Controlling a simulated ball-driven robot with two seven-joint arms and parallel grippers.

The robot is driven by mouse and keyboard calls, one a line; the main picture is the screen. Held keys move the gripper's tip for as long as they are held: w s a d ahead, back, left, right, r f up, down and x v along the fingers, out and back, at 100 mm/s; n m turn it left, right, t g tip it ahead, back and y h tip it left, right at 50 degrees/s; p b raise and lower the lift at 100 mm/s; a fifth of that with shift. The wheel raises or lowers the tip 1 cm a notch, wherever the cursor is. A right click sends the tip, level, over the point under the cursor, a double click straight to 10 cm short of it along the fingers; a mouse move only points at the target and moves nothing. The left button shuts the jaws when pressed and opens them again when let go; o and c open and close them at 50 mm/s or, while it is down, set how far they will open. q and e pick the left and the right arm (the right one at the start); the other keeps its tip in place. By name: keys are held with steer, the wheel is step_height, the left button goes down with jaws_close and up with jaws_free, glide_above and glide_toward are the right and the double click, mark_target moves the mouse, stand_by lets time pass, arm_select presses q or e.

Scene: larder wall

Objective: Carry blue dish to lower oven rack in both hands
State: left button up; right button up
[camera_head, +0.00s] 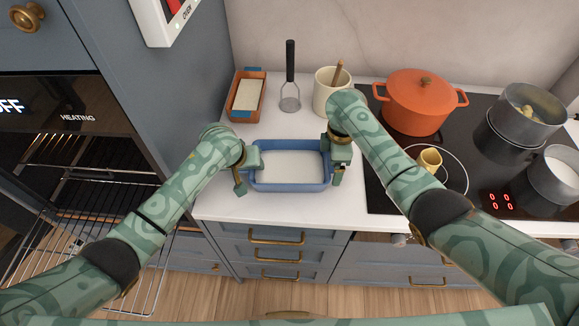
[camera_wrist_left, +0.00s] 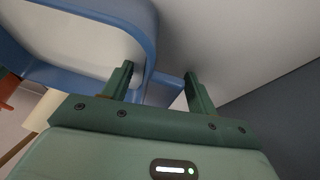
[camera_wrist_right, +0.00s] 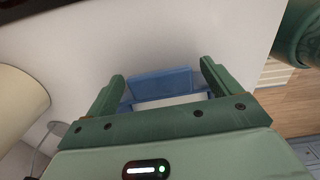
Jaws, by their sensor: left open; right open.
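The blue dish (camera_head: 290,184), with pale contents, sits on the white counter near its front edge. My left gripper (camera_head: 245,176) is at the dish's left end. In the left wrist view its open fingers (camera_wrist_left: 160,84) stand either side of the blue handle (camera_wrist_left: 163,92), not closed on it. My right gripper (camera_head: 337,172) is at the right end. In the right wrist view its open fingers (camera_wrist_right: 163,78) have the other blue handle (camera_wrist_right: 160,84) between them. The lower oven rack (camera_head: 95,262) extends out of the open oven at left, partly hidden by my left arm.
Another oven rack (camera_head: 95,153) shows higher in the oven. An orange dish (camera_head: 262,92), a masher (camera_head: 290,75) and a cream crock (camera_head: 325,95) stand behind. An orange pot (camera_head: 418,105), a yellow cup (camera_head: 429,160) and steel pans (camera_head: 528,115) are on the hob at right.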

arm_select(q)
steer(key=c, duration=1.1)
arm_select(e)
steer(key=c, duration=1.2)
arm_select(q)
jaws_close()
arm_select(e)
steer(key=c, duration=0.7)
arm_select(q)
steer(key=shift+r, duration=0.1)
arm_select(e)
steer(key=shift+r, duration=0.15)
